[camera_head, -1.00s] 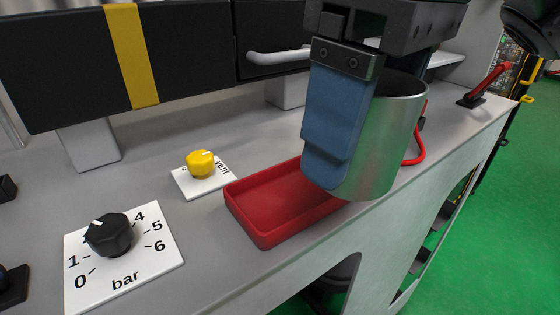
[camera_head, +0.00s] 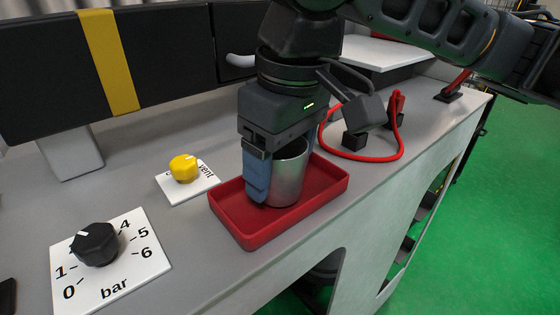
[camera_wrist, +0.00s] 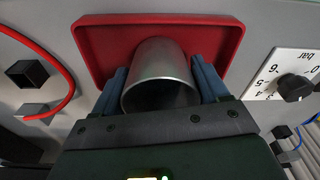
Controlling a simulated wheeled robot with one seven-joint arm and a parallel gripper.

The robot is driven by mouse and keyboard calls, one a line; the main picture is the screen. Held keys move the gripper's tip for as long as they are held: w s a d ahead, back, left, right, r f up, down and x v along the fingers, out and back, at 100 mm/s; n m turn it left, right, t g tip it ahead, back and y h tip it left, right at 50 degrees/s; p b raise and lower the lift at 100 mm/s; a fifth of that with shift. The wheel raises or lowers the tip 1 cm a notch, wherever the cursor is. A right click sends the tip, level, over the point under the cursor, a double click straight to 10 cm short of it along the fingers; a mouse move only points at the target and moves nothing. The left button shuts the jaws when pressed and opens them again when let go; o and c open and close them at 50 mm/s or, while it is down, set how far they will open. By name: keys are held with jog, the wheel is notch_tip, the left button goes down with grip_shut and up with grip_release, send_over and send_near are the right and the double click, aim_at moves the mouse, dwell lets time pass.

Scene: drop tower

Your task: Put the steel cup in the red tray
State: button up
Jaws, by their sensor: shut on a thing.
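The steel cup (camera_head: 289,176) is upright inside the outline of the red tray (camera_head: 327,187), low at the tray floor; I cannot tell for certain whether it touches the floor. My gripper (camera_head: 262,180) is shut on the cup, with a blue finger against its wall. In the wrist view the cup (camera_wrist: 160,72) sits between both blue fingers of my gripper (camera_wrist: 160,88), and the red tray (camera_wrist: 215,38) lies behind it. The far finger is mostly hidden in the head view.
A yellow vent knob (camera_head: 184,168) and a black bar dial (camera_head: 96,244) stand left of the tray. A red cable (camera_head: 385,158) loops on the bench to its right. A dark panel with a yellow stripe (camera_head: 110,62) stands behind. The bench's front edge is close to the tray.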

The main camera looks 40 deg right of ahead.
jog(key=shift+f, duration=0.2)
jog(key=shift+f, duration=0.1)
jog(key=o, duration=1.1)
jog(key=shift+o, duration=0.2)
notch_tip(320, 180, up, 12)
jog(key=s, duration=0.1)
jog(key=shift+s+d, duration=0.15)
jog(key=shift+s, duration=0.05)
